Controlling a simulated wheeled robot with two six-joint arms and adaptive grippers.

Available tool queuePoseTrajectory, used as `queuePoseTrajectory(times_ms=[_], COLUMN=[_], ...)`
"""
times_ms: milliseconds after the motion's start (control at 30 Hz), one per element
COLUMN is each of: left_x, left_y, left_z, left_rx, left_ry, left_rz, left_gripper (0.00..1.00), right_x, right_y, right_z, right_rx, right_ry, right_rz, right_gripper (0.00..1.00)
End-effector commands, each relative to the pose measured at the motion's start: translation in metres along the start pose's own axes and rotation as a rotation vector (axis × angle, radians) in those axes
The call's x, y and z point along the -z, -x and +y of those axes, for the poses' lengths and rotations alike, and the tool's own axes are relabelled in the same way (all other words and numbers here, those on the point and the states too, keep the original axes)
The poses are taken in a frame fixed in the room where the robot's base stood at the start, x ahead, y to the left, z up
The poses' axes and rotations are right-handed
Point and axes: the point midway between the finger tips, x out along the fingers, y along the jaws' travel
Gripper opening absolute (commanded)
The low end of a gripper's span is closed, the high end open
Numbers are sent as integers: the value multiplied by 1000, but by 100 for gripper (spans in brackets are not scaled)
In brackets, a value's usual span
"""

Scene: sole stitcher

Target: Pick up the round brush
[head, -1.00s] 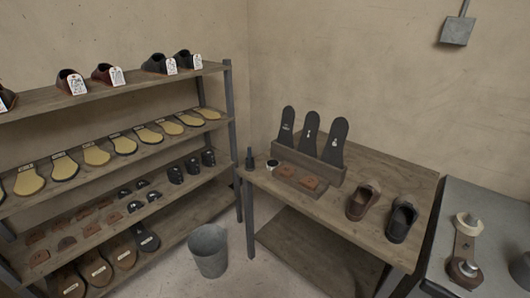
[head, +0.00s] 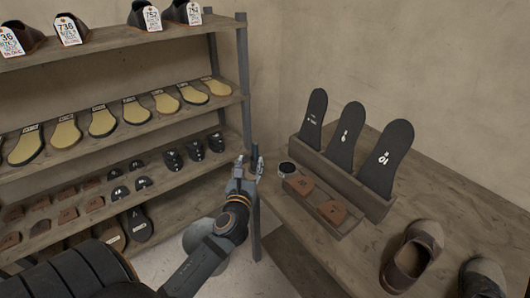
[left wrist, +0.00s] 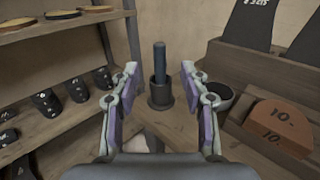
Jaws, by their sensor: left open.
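The round brush (left wrist: 160,62) shows in the left wrist view as a dark upright handle standing in a dark cup-like holder (left wrist: 160,96) at the table's corner. My left gripper (left wrist: 159,72) is open, with one finger on each side of the brush in that view; the fingers do not appear to touch it. The brush's bristles are not visible. My right gripper is not in view.
A small round tin (head: 287,168) stands right of the gripper, beside a wooden rack (head: 345,185) with dark soles and brown numbered blocks (head: 332,212). Shoes (head: 412,258) lie at right. A shelf unit (head: 160,123) stands close on the left.

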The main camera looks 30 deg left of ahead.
Motion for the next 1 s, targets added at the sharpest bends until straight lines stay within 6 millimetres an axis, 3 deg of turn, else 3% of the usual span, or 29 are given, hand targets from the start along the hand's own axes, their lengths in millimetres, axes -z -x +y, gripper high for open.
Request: queuePoseTrajectory(times_ms=[200, 467, 700, 1000], left_x=[-2, -2, -3, -2], left_y=[-38, -51, -91, -98], left_z=[0, 0, 0, 0], left_rx=[0, 0, 0, 1], left_ry=[2, 3, 5, 5], left_rz=[-1, -1, -1, 1], left_gripper=[45, 45, 45, 45], right_x=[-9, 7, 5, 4], right_y=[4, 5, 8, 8], right_z=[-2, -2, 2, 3], right_rx=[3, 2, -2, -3], right_ry=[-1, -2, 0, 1], right_rz=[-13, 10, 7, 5], right_gripper=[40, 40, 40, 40])
